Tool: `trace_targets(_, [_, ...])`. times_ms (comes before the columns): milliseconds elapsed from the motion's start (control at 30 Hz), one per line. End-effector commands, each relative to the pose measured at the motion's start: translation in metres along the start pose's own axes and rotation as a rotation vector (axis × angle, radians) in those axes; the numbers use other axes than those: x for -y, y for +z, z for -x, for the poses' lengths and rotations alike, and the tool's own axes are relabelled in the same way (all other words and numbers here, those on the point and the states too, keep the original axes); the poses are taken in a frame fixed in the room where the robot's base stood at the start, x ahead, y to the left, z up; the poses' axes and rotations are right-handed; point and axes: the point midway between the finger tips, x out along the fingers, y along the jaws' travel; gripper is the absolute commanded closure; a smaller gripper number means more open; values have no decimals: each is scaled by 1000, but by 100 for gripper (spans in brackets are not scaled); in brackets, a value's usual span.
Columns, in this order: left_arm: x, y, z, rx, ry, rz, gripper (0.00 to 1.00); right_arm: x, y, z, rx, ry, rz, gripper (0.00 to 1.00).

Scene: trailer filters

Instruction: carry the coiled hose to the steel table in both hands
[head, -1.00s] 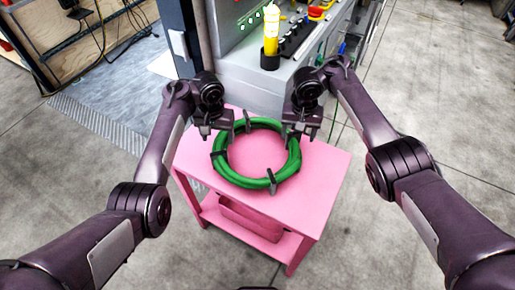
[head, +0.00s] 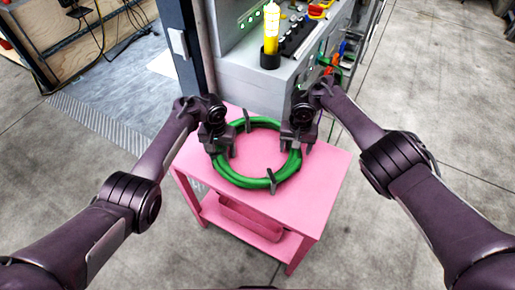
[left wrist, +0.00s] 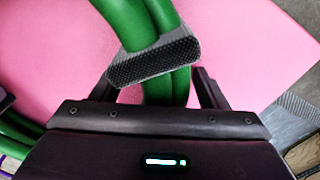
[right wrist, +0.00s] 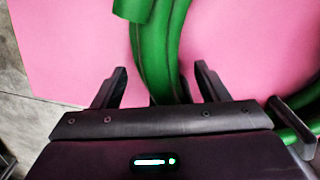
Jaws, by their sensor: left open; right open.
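The coiled green hose (head: 240,180), bound with dark straps, lies flat on the pink table (head: 318,185). My left gripper (head: 219,153) is at the coil's left side and my right gripper (head: 298,146) at its right side. In the left wrist view the open fingers (left wrist: 164,92) stand on either side of the hose (left wrist: 146,25), close to a grey strap (left wrist: 153,62). In the right wrist view the open fingers (right wrist: 161,85) also stand on either side of the hose (right wrist: 158,45). The grippers hide small parts of the coil.
A grey steel bench (head: 245,82) stands behind the pink table, with a yellow bottle (head: 271,30) in a dark holder and several tools. A dark post (head: 180,45) rises at its left. The concrete floor (head: 440,110) is clear at right.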

Motion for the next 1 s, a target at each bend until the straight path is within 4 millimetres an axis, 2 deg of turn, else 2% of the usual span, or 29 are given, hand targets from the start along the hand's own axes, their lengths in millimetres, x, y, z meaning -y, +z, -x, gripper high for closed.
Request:
trace_targets(233, [0,0,0,0,0,0,32,0,0,-1,0,0,0,32])
trace_targets(767, [0,0,0,0,0,0,100,0,0,0,0,0,0,100])
trace_targets(1000, [0,0,0,0,0,0,100,0,0,0,0,0,0,100])
